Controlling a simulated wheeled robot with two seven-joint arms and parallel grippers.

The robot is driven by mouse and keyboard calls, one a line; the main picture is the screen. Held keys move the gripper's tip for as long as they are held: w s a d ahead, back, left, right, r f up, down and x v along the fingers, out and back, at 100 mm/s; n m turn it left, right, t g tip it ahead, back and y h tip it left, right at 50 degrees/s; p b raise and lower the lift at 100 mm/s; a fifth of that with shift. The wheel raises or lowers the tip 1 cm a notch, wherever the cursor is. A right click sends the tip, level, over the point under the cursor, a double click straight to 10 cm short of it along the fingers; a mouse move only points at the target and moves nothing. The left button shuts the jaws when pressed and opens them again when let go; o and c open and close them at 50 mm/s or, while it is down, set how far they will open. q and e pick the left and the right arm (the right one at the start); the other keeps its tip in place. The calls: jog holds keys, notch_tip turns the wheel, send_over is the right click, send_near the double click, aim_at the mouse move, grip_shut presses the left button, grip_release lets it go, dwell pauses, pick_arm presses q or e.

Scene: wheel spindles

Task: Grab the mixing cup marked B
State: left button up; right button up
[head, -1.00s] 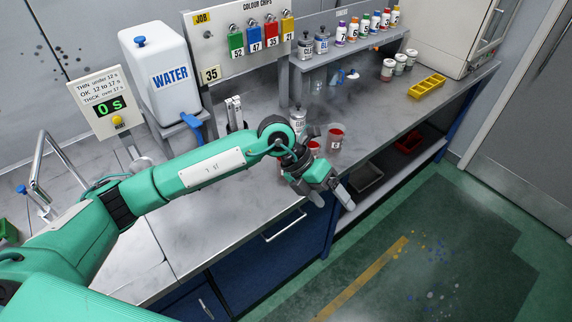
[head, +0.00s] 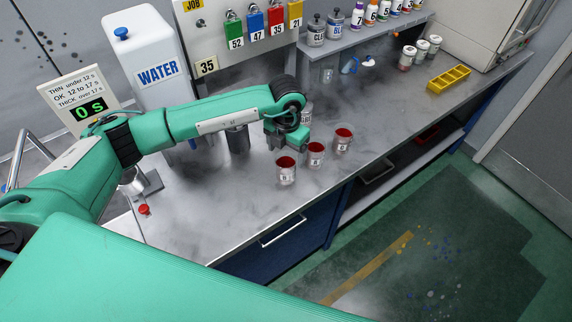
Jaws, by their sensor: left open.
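Three small mixing cups with red insides stand upright in a slanting row on the grey bench: a left cup (head: 286,172), a middle cup (head: 315,155) and a right cup (head: 342,141). Each has a small white label on its front; the letters are too small to read surely, so I cannot tell which is B. My left gripper (head: 286,140) is open and points downward, just behind and above the left and middle cups. No cup is seen between its fingers. My right gripper is not in view.
A grey bench (head: 225,210) has clear room left of and in front of the cups. A white water tank (head: 150,70), a timer sign (head: 85,104) and a dark cup (head: 238,139) stand behind. A yellow tray (head: 448,79) and several small jars stand at the right.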

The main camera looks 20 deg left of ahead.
aim_at(286, 159)
pick_arm(q)
jog(key=shift+w+f, duration=0.25)
jog(key=shift+f, duration=0.95)
jog(key=shift+s+f+p, duration=0.1)
jog(key=shift+f+p, duration=0.6)
jog(key=shift+p, duration=0.2)
notch_tip(286, 159, down, 4)
jog(key=shift+a+r+p, duration=0.1)
jog(key=shift+p, duration=0.9)
jog(key=shift+f, duration=0.2)
jog(key=c, duration=1.1)
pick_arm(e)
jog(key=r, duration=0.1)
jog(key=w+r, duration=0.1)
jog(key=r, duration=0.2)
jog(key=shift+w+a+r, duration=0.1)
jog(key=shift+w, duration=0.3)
